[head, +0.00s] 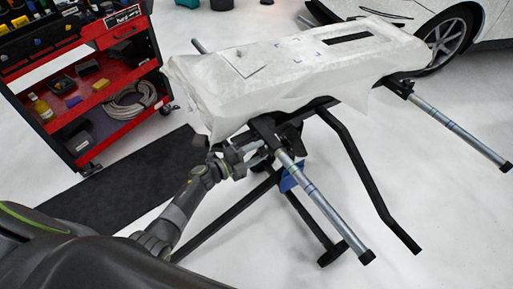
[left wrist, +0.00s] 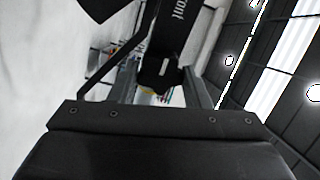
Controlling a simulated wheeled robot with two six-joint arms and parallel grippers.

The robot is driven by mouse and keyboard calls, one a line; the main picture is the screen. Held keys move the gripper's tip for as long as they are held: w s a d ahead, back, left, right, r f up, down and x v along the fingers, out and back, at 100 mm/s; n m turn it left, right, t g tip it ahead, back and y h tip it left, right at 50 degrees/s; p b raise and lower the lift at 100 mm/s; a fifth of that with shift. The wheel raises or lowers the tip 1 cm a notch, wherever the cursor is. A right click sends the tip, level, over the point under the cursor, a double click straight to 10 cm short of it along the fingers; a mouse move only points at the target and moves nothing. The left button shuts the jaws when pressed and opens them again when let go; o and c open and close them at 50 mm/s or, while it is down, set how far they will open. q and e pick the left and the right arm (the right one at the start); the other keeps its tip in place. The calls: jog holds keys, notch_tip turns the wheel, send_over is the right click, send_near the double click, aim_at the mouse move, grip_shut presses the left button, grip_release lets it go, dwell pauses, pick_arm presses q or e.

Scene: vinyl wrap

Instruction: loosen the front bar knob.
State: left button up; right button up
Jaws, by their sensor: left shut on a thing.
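The front bar (head: 325,208) is a steel tube with a black end, sticking out from the near side of the stand. A black clamp block (head: 264,131) sits at its inner end. My left gripper (head: 257,157) reaches in under this block in the head view. The knob is mostly hidden in the head view. My right gripper is out of view.
A white-wrapped panel (head: 290,70) lies on the stand above the gripper. A black stand leg (head: 370,180) and a second bar (head: 460,132) are to the right. A red tool cart (head: 100,95) stands at the left, a white car (head: 480,25) at the back right.

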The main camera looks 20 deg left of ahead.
pick_arm(q)
jog(key=shift+r+n+p, duration=0.2)
jog(key=shift+n+p, duration=0.3)
jog(key=shift+n, duration=0.4)
jog(key=n+p, duration=0.2)
jog(key=n, duration=0.3)
jog(key=shift+n+p, duration=0.3)
jog(key=n+p, duration=0.1)
jog(key=n, duration=0.3)
jog(key=shift+f+n+p, duration=0.15)
jog(key=shift+n+p, duration=0.4)
jog(key=shift+n, duration=0.85)
jog(key=o, duration=1)
jog(key=shift+a, duration=0.1)
jog(key=p+v, duration=0.1)
jog(key=v, duration=1.6)
jog(key=shift+s+a, duration=0.1)
jog(key=shift+s, duration=0.05)
